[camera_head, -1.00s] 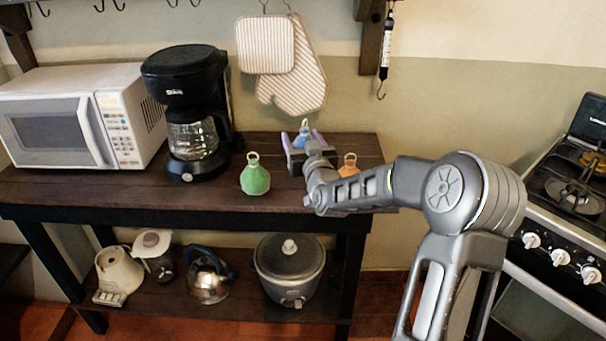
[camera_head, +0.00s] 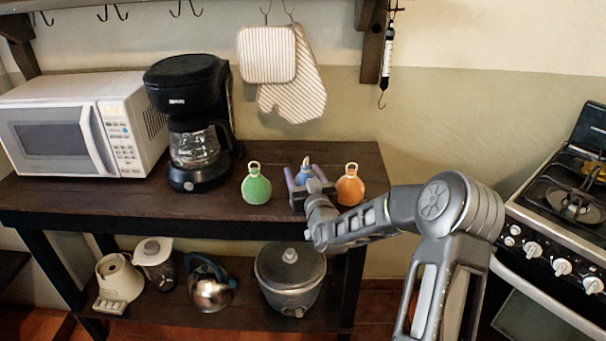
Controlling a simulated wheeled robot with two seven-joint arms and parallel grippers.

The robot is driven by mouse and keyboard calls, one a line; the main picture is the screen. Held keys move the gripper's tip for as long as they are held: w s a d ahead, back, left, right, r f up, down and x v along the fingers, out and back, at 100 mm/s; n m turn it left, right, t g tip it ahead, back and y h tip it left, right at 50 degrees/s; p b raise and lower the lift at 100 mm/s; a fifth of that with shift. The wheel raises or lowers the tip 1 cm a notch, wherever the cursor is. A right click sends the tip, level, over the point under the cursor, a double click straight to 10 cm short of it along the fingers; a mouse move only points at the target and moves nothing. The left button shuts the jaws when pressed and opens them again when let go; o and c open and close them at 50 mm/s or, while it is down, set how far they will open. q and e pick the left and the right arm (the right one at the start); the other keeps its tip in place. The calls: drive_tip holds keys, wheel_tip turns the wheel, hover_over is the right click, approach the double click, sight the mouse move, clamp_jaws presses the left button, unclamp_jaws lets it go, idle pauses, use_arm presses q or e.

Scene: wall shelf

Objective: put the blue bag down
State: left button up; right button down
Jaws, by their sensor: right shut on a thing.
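The blue bag (camera_head: 304,172) shows only in part, between the fingers of my right gripper (camera_head: 304,184). My right gripper is shut on it over the dark wooden table (camera_head: 215,205). The gripper hides the bag's lower part, so I cannot tell whether the bag touches the tabletop. A green bag (camera_head: 256,186) with a ring on top stands just left of the gripper. An orange bag (camera_head: 349,187) with a ring stands just right of it. My left gripper is not in view.
A black coffee maker (camera_head: 190,120) and a white microwave (camera_head: 85,125) stand on the table's left. Striped oven mitts (camera_head: 290,70) hang behind. A stove (camera_head: 560,220) is at the right. The lower shelf holds a kettle (camera_head: 209,288) and a rice cooker (camera_head: 290,278).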

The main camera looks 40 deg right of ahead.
drive_tip(key=shift+r, duration=0.1)
drive_tip(key=shift+c, duration=1.9)
unclamp_jaws()
drive_tip(key=shift+f, duration=0.2)
drive_tip(key=shift+r, duration=0.15)
drive_tip(key=b+v, duration=0.1)
drive_tip(key=v, duration=1.1)
drive_tip(key=shift+s, duration=0.1)
